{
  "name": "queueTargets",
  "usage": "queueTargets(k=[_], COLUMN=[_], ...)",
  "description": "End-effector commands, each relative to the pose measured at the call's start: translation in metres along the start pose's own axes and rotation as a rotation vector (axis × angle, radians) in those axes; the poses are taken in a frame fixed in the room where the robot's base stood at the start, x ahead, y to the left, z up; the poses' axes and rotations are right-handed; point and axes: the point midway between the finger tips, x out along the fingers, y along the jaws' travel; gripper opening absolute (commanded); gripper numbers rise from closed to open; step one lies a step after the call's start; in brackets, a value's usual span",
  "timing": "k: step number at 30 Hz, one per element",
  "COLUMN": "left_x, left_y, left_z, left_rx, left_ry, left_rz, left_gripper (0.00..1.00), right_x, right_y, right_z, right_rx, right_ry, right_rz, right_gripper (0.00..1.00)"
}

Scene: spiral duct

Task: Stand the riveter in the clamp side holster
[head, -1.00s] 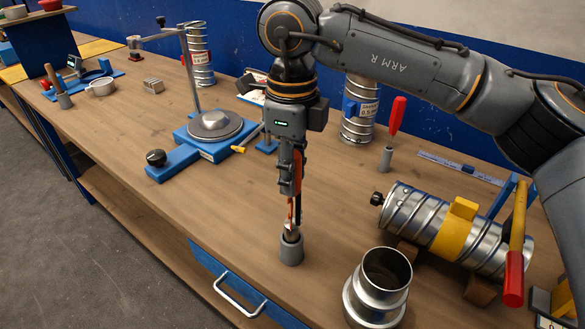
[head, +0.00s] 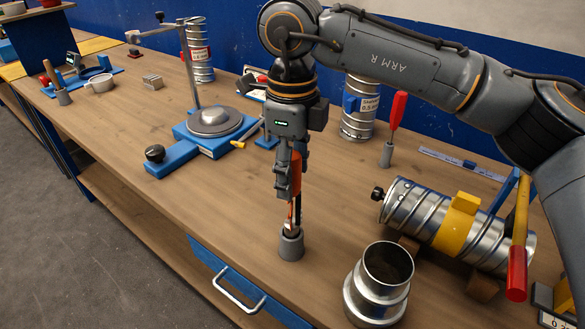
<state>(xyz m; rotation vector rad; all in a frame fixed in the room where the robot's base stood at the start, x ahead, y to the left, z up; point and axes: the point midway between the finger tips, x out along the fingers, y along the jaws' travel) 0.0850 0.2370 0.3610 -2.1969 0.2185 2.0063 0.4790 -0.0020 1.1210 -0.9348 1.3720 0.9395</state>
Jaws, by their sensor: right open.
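The riveter (head: 296,172), with orange-red handles, stands about upright with its nose down inside a grey cup-shaped holster (head: 291,246) near the front edge of the bench. My right gripper (head: 288,188) points straight down from above and is open, with its fingers still around the riveter's handles. The fingers hide part of the riveter, and the holster hides its nose. My left gripper is not in view.
A short metal duct collar (head: 375,291) stands right of the holster. A spiral duct (head: 415,217) with a yellow band lies behind it on supports. A red-handled tool (head: 397,112) stands in another grey holder. A blue fixture (head: 212,133) is at left. Bench between is clear.

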Motion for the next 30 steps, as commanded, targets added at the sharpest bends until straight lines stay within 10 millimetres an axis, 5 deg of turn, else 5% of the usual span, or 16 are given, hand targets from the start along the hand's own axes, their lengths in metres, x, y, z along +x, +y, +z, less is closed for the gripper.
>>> queueTargets(k=[18, 30], left_x=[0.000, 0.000], left_y=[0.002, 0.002], left_z=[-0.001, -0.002], left_rx=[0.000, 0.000], left_ry=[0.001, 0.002], left_rz=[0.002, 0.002], left_gripper=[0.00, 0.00], right_x=[-0.106, -0.121], right_y=[0.000, 0.000], right_z=[0.001, 0.000], right_rx=[0.000, -0.001], right_ry=[-0.004, -0.002], right_rz=[-0.003, -0.001], right_gripper=[0.56, 0.56])
